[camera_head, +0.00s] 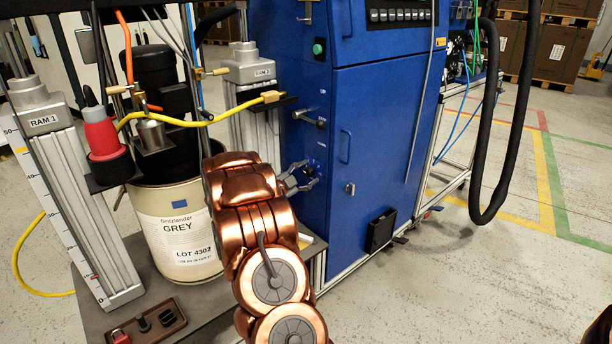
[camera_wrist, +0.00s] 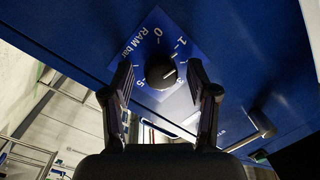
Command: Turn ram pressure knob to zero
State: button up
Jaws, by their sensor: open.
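The black round ram pressure knob (camera_wrist: 160,72) sits on a blue dial plate (camera_wrist: 145,45) marked "RAM bar" with numbers including 0, 1, 3 and 5. A small light mark on the knob faces the right side of the picture, away from the 0 at the top; its exact reading is too small to tell. My gripper (camera_head: 300,178) is at the front of the blue cabinet (camera_head: 340,110). In the wrist view its two open fingers lie to the left and right of the knob, with visible gaps. In the head view I cannot make out the knob clearly.
A lever handle (camera_head: 308,118) projects from the cabinet above my gripper. A black hose (camera_head: 515,120) hangs at the right. Floor at right is open.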

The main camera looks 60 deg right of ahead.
grip_shut()
jog(key=shift+r, duration=0.1)
dwell(0.4)
jog(key=shift+r+p, duration=0.1)
jog(key=shift+p, duration=0.5)
jog(key=n+p, duration=0.1)
jog(key=p, duration=0.2)
jog(key=shift+r+n, duration=0.25)
jog(key=shift+n, duration=0.15)
jog(key=n+p, duration=0.3)
jog(key=p, duration=0.5)
jog(key=shift+r+n+y+p, duration=0.1)
jog(key=shift+n+y+p, duration=0.2)
jog(key=shift+n+p, duration=0.1)
jog(key=n+p, duration=0.2)
jog(key=p, duration=0.2)
jog(key=shift+w+n, duration=0.1)
jog(key=shift+n, duration=0.2)
jog(key=shift+f+n+g+y+p, duration=0.3)
jog(key=shift+n+g+p, duration=0.1)
jog(key=shift+n+p, duration=0.75)
jog(key=shift+f, duration=0.1)
